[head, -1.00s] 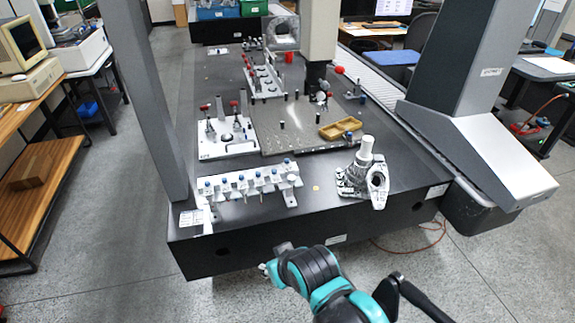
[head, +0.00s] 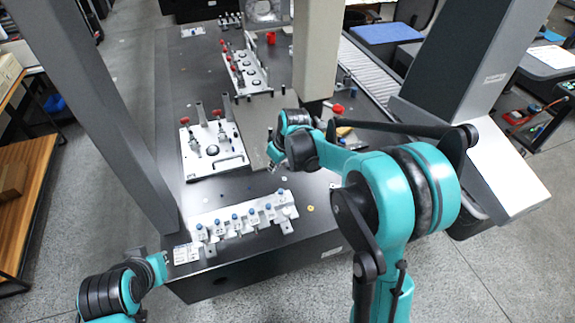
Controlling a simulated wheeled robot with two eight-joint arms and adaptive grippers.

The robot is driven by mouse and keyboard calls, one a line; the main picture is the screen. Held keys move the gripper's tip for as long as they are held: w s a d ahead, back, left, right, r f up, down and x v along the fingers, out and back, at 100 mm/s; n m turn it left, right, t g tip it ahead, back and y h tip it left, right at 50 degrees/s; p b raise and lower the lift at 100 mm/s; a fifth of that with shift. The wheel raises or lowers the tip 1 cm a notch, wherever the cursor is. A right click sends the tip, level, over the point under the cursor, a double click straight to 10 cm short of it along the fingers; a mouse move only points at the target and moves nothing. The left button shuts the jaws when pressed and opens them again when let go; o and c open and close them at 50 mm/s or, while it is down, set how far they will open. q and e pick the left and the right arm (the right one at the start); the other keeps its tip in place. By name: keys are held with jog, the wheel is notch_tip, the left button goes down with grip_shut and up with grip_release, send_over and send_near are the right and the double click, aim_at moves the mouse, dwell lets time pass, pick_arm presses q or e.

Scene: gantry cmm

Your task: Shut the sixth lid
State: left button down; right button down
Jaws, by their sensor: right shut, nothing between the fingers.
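A pale rack (head: 240,222) with a row of several blue-knobbed units lies along the front edge of the dark table. The unit at its right end (head: 281,192) has its blue knob farther back than the others. Which part is the sixth lid, and how far open it stands, is too small to tell. My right gripper (head: 272,164) is above the table, just behind the rack's right end, shut and empty, apart from the knobs as far as I can see. My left gripper (head: 158,264) is low at the left, off the table's front left corner; its fingers are unclear.
A white fixture plate (head: 213,152) with red-knobbed clamps stands behind the rack. Another red-knobbed fixture (head: 246,72) is farther back. Gantry columns rise at left (head: 100,110) and right (head: 465,70). My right arm hides the table's right part.

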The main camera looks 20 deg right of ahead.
aim_at(279, 201)
jog(key=b+x, duration=0.3)
jog(key=x, duration=0.8)
jog(key=s+d, duration=0.2)
jog(key=s, duration=0.1)
jog(key=shift+s+d+r+b, duration=0.15)
jog(key=shift+s+r+b, duration=0.05)
jog(key=shift+r+b, duration=0.2)
jog(key=s, duration=0.5)
jog(key=shift+s, duration=0.15)
